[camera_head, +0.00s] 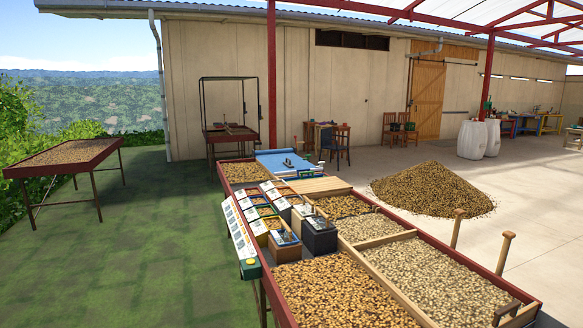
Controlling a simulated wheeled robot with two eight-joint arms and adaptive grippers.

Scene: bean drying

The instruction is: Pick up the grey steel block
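I cannot pick out the grey steel block with certainty. A small dark grey item (288,163) sits on the blue surface (268,160) at the far end of the long bean table. It is too small to tell whether it is the block. A black box (319,240) with a greyish top stands among the sample trays, nearer to me. Neither of my grippers shows in the head view.
The long red-rimmed table (516,292) holds beans in wooden-divided sections. Small labelled boxes line its left side, and wooden handles (505,252) stand at its right. A bean pile (432,190) lies on the concrete floor. Green ground (140,240) at left is open.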

